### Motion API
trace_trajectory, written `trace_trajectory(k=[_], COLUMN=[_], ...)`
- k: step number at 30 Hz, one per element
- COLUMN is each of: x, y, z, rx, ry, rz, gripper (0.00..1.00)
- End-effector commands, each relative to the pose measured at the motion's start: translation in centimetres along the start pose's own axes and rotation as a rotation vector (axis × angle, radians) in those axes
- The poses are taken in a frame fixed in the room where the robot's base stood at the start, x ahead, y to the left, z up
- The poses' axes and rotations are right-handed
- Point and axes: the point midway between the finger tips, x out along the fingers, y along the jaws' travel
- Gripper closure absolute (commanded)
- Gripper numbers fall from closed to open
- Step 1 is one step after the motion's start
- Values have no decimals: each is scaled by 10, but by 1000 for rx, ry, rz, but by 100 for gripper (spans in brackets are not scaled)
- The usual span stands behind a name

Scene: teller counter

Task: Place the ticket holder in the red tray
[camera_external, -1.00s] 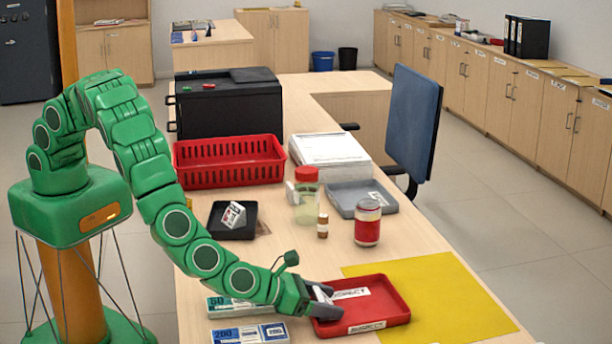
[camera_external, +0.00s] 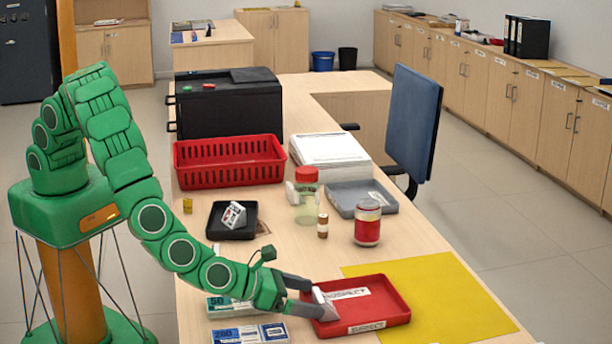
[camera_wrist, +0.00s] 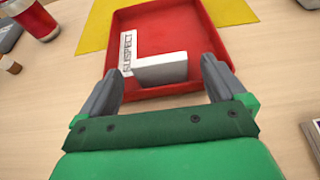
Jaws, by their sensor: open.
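The red tray (camera_external: 385,288) lies on the counter, partly over a yellow mat, with a "SUSPECT" label on its floor. A small white block, which looks like the ticket holder (camera_wrist: 163,70), is in the tray near its front side in the wrist view. It also shows at the tray's left end in the external view (camera_external: 319,296). My gripper (camera_external: 319,297) is open at this end of the tray. In the wrist view its two fingers (camera_wrist: 161,85) stand wide apart, one on each side of the white block, with gaps beside it.
Banknote-like boxes (camera_external: 248,333) lie left of the tray. A red-lidded jar (camera_external: 306,205), a small brown bottle (camera_external: 323,226) and a red-labelled can (camera_external: 367,224) stand behind it. A black dish (camera_external: 222,229) holds a patterned white piece. The yellow mat (camera_external: 450,290) is clear to the right.

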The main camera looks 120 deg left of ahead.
Motion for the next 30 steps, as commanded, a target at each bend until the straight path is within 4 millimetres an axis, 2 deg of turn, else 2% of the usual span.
trace_trajectory(k=[6, 12, 18, 23, 26, 30], x=[-35, -60, -72, -73, -73, -74], y=[-2, 0, 0, 2, 12, 45], z=[3, 1, 2, 5, 20, 60], rx=[-3, 1, -2, -10, -44, -147], ry=[-3, -1, -1, -3, -13, -35], rz=[-3, -1, -1, 5, 30, 108], gripper=[2, 2, 2, 2, 2, 2])
